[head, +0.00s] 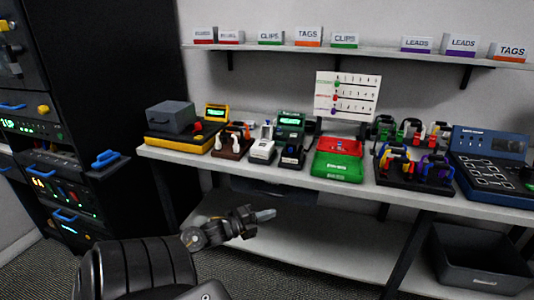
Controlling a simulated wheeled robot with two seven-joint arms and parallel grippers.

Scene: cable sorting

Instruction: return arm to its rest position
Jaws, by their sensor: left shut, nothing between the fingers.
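My left gripper (262,215) shows low in the head view, in front of the bench's edge and above the lower shelf. Its fingers are together and point to the right, with nothing held between them. The gripper is apart from the bench and from everything on it. My left arm comes in from the bottom left. My right gripper is not in the view.
The white bench (225,165) carries a yellow case, several devices, a red and green tray (337,170), racks of coloured cables (415,172) and a blue panel (490,160). A dark bin (480,258) stands lower right. A black cabinet (50,130) stands left.

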